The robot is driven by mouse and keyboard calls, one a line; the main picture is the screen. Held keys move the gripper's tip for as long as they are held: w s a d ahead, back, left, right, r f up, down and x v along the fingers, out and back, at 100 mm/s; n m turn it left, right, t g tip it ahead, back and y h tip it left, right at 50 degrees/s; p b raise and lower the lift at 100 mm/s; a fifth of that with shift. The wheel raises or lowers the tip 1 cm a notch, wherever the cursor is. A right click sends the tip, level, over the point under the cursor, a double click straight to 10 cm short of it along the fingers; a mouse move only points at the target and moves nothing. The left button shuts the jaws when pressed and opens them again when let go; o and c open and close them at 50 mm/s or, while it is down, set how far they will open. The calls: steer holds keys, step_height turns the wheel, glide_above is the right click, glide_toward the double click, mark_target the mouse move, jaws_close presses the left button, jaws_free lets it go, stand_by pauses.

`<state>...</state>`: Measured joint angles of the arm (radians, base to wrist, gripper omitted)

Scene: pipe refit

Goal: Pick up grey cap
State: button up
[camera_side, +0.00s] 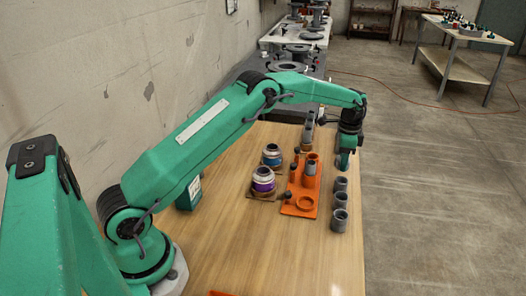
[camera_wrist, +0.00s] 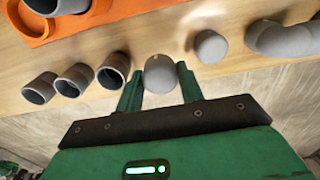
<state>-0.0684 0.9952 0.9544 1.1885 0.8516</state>
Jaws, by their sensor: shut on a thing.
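A grey cap (camera_wrist: 160,74) sits between the two green fingers of my gripper (camera_wrist: 160,88) in the wrist view, with its rounded end facing the camera. The fingers are shut on it, one on each side. I cannot tell whether it still touches the table. In the side view my gripper (camera_side: 345,161) points down near the right edge of the table, and the held cap is hidden there. A second grey cap (camera_wrist: 210,46) stands on the table to the right of the held one in the wrist view.
Three grey couplings (camera_side: 340,200) stand in a row along the table's right edge. An orange plate (camera_side: 299,209) with a grey pipe piece (camera_side: 311,169) lies left of them. Purple (camera_side: 263,183) and blue (camera_side: 272,157) banded jars stand further left. A grey elbow (camera_wrist: 283,39) lies beyond the second cap.

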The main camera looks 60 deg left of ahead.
steer(key=s+d+r, duration=0.5)
steer(key=d+r, duration=0.1)
steer(key=d, duration=0.4)
steer(key=shift+r, duration=0.25)
steer(key=shift+s, duration=0.1)
steer(key=s+a+r+n, duration=0.4)
steer(key=s+a+r, duration=0.15)
steer(key=s, duration=0.25)
steer(key=s+a+r+n, duration=0.4)
steer(key=s+a+r, duration=0.1)
steer(key=s+a, duration=0.15)
steer(key=s+a+n, duration=0.2)
steer(key=s+n, duration=0.8)
steer(key=s, duration=1.2)
steer(key=shift+s+a, duration=0.2)
steer(key=shift+a+f, duration=0.1)
steer(key=shift+f, duration=0.05)
